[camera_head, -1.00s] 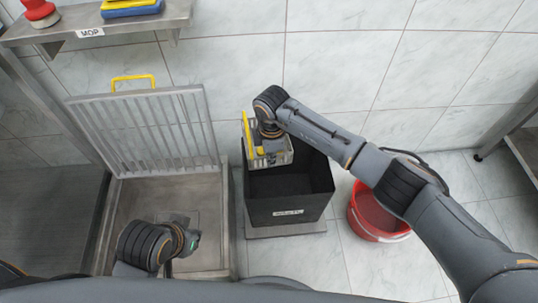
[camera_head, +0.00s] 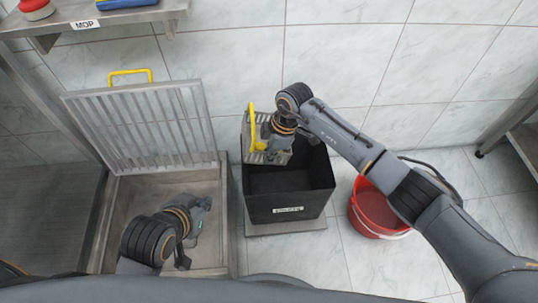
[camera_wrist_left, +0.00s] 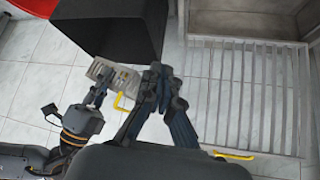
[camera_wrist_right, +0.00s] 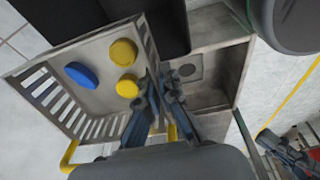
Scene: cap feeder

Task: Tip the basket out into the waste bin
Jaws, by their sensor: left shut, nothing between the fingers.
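The basket (camera_head: 270,157) is a grey slatted box with a yellow handle (camera_head: 253,130). It hangs over the back left part of the black waste bin (camera_head: 288,206). My right gripper (camera_head: 270,136) is shut on the basket at its handle side; the exact grip is partly hidden. In the right wrist view, two yellow caps (camera_wrist_right: 123,52) and a blue cap (camera_wrist_right: 82,75) lie inside the basket (camera_wrist_right: 105,95). The basket also shows in the left wrist view (camera_wrist_left: 112,75). My left gripper (camera_head: 197,225) is shut and empty, left of the bin, above the floor basin.
A slatted grate (camera_head: 145,125) with a yellow handle stands raised behind the open floor basin (camera_head: 125,205). A red bucket (camera_head: 372,212) stands right of the bin, partly under my right arm. A metal shelf (camera_head: 110,14) is at the upper left. A tiled wall is behind.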

